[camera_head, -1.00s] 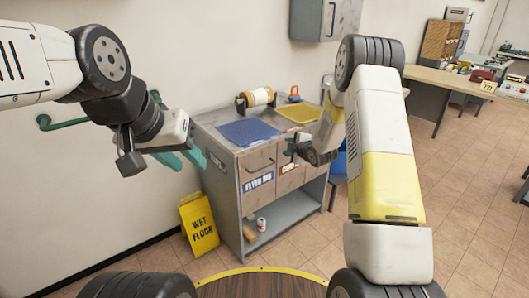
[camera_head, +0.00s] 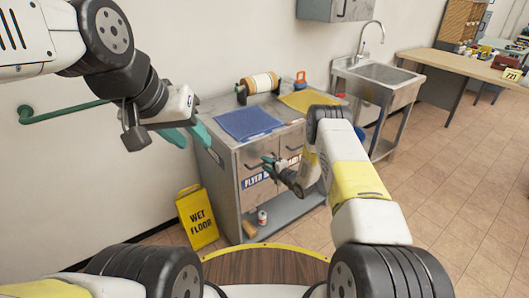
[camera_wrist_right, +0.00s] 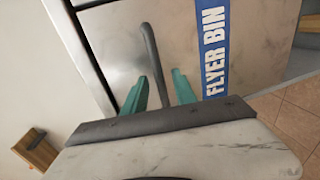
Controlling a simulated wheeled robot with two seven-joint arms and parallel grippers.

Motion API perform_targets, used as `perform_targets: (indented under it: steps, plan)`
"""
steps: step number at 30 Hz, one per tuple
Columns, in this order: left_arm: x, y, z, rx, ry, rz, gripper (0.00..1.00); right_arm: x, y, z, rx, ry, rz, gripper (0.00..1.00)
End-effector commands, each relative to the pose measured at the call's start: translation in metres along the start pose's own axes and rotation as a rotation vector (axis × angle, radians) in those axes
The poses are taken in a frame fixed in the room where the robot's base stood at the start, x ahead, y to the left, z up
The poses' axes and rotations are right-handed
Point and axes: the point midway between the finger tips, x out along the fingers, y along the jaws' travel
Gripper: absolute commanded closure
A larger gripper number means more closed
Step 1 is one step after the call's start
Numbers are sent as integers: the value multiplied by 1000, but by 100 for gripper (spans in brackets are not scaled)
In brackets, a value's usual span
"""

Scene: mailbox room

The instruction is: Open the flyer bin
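The flyer bin (camera_head: 249,165) is the left front of the grey metal cabinet, with a blue "FLYER BIN" label (camera_wrist_right: 214,50). It appears closed. Its dark bar handle (camera_wrist_right: 150,55) shows in the right wrist view. My right gripper (camera_wrist_right: 158,92) is open at the bin front, its teal fingers on either side of the handle's lower end; whether they touch it I cannot tell. In the head view the right gripper (camera_head: 270,164) is small and partly hidden by its own wrist. My left gripper (camera_head: 188,136) is open and empty, left of the cabinet.
A yellow wet floor sign (camera_head: 197,217) stands left of the cabinet. A blue mat (camera_head: 247,123), a yellow mat (camera_head: 304,100) and a roll (camera_head: 260,84) are on top. A sink (camera_head: 378,75) stands to the right. Open tiled floor lies at right.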

Motion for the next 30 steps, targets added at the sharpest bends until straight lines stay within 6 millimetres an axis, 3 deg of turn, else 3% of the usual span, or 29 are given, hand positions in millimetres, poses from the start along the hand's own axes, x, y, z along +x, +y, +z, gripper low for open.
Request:
perform_targets:
  steps: [6, 14, 19, 30]
  plan:
    - [0, 0, 0, 0, 0, 0, 64, 18, 0, 1, 0, -1, -1, 66]
    - [0, 0, 0, 0, 0, 0, 64, 19, 0, 1, 1, -1, -1, 66]
    - [0, 0, 0, 0, 0, 0, 64, 19, 0, 1, 1, -1, -1, 100]
    - [0, 0, 0, 0, 0, 0, 64, 18, 0, 1, 1, -1, -1, 100]
